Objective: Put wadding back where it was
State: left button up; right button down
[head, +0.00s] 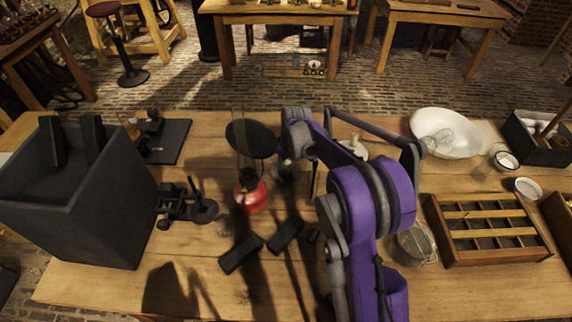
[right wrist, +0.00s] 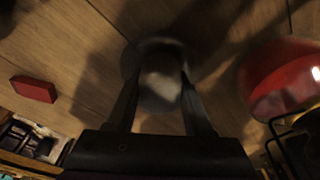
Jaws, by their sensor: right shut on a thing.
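My right gripper (right wrist: 160,82) is shut on a pale grey, rounded thing (right wrist: 161,92) in the right wrist view. It looks like a piece of wadding, but the view is dark and blurred. In the head view my purple right arm reaches over the table and largely hides the gripper, whose held thing cannot be made out there. A white, crumpled clump (head: 440,138), possibly wadding too, lies in the white bowl (head: 468,148) at the right back. My left gripper is not in view.
A red lamp (head: 251,192) stands close left of my right gripper; it also shows in the right wrist view (right wrist: 283,82). Black blocks (head: 286,234) lie in front. A divided wooden tray (head: 452,248) is at right, a big dark box (head: 95,215) at left. The front table edge is clear.

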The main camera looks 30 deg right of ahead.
aim_at(290, 163)
jog(key=shift+f, duration=0.2)
jog(key=c, duration=0.6)
grip_release()
jog(key=shift+r, duration=0.15)
jog(key=shift+r, duration=0.35)
jog(key=r, duration=0.3)
jog(key=s+r, duration=0.1)
jog(key=r, duration=0.3)
jog(key=s+r, duration=0.1)
jog(key=r, duration=0.3)
jog(key=shift+d+r+p, duration=0.2)
jog(key=shift+d+p, duration=0.05)
jog(key=shift+p, duration=0.1)
jog(key=shift+f, duration=0.1)
